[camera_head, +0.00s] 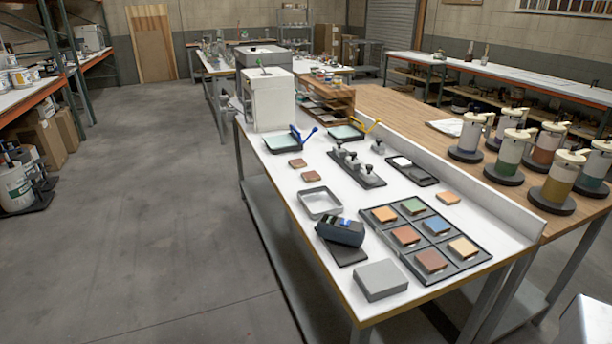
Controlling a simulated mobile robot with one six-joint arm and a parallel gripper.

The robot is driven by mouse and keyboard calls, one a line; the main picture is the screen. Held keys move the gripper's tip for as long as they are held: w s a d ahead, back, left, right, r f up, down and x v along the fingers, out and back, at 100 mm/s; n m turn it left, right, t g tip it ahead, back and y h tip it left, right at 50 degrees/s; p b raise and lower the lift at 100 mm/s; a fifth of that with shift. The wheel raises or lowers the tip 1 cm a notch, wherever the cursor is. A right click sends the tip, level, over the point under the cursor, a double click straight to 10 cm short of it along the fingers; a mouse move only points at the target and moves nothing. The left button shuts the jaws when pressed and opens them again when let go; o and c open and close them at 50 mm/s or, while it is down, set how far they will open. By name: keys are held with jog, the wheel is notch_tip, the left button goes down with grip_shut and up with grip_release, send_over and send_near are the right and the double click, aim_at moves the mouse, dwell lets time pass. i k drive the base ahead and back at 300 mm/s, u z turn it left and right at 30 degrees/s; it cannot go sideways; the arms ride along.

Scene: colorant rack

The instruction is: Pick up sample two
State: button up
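A dark divided tray (477,265) lies on the white workbench and holds several square samples. They are an orange-tan one (384,214), a green one (413,206), a terracotta one (405,235), a blue one (436,225), a reddish-brown one (431,261) and a tan one (462,247). A loose orange sample (448,198) lies behind the tray. Two small reddish-brown squares (298,162) lie farther back at the left. No readable label shows which is sample two. My gripper is not in view.
Left of the tray are a dark handheld device (341,230), a closed grey box (381,280) and an open metal pan (320,203). A raised white ledge (500,203) runs along the right edge. Colorant canisters (511,150) stand beyond it. The floor at left is clear.

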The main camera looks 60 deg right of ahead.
aim_at(310, 177)
jog(key=i, duration=0.95)
jog(key=z, duration=0.05)
